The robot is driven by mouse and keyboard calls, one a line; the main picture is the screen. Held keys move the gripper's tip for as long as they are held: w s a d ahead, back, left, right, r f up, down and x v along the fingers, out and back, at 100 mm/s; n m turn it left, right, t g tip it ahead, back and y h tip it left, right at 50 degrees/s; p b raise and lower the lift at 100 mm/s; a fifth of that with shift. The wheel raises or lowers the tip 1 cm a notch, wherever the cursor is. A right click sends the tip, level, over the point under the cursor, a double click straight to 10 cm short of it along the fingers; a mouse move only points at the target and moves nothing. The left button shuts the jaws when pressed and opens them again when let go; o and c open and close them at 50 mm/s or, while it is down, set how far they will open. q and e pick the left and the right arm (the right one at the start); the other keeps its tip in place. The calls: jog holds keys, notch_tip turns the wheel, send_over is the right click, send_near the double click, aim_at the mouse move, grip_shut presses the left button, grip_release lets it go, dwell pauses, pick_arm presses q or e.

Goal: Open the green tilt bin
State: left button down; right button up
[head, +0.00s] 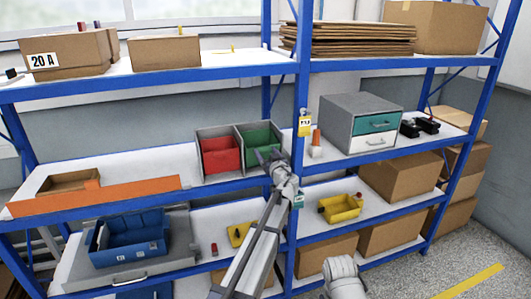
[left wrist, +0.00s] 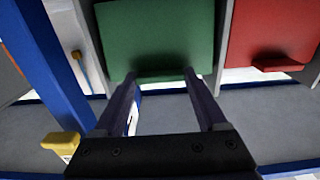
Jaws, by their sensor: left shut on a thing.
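The green tilt bin (head: 258,138) sits in a grey housing on the middle shelf, right of the red tilt bin (head: 220,154). My left gripper (head: 268,156) is at the green bin's lower front. In the left wrist view, the green bin's front (left wrist: 155,38) fills the top middle, and the fingers of my left gripper (left wrist: 160,76) reach its edge, one on each side of the lip. The gripper is shut on that lip, which the fingers partly hide. I cannot tell how far the bin is tilted. My right gripper is out of view.
A blue bin (head: 128,240) is below.

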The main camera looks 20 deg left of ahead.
pick_arm(q)
jog(key=shift+s+d+f+b, duration=0.35)
jog(key=shift+s+f+b, duration=0.15)
jog(key=shift+s+f, duration=0.1)
jog(key=shift+s+d+f+b, duration=0.35)
jog(key=shift+s+f+b, duration=0.15)
jog(key=shift+s+f, duration=0.05)
jog(key=shift+c, duration=1.6)
grip_release()
jog(key=o, duration=0.3)
jog(key=shift+w+f, duration=0.15)
jog(key=v, duration=0.8)
